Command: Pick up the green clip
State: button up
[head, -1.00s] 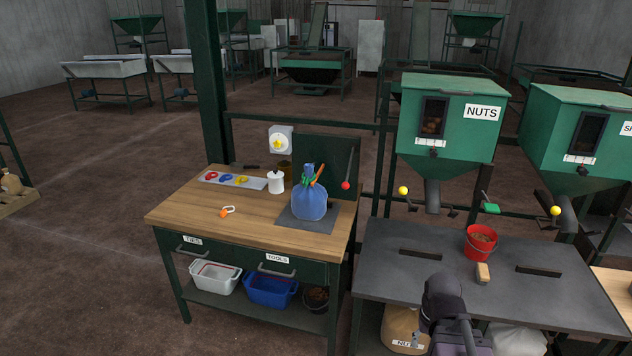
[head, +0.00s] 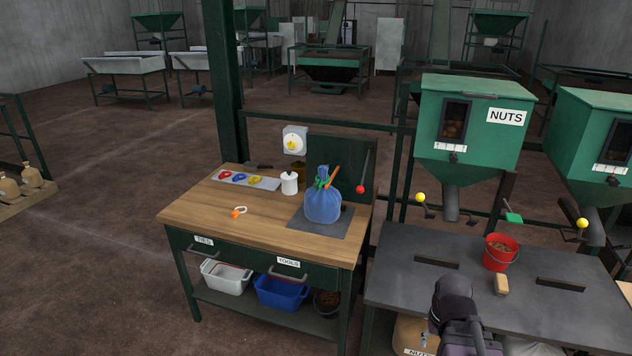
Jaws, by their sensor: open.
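No separate green clip shows clearly. A small green piece (head: 318,184) shows at the gathered neck of the blue bag (head: 322,206), beside an orange stick-like piece (head: 332,176); it is too small to tell whether it is a clip. The bag stands on a dark mat (head: 300,222) on the wooden bench (head: 205,208). A tray (head: 264,184) at the back left of the bench holds red, blue and yellow clips. Part of my dark arm shows at the lower right, over the grey table. My gripper is not visible.
A white lidded pot (head: 289,184) and an orange-and-white item (head: 238,212) are on the bench. A red-knobbed lever (head: 361,188) rises behind the bag. The grey table (head: 400,275) at right holds a red bucket (head: 499,253) and a brush (head: 501,285). The bench's front left is clear.

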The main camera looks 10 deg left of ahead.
aim_at(319, 184)
jog(key=i, duration=0.85)
jog(key=z, duration=0.05)
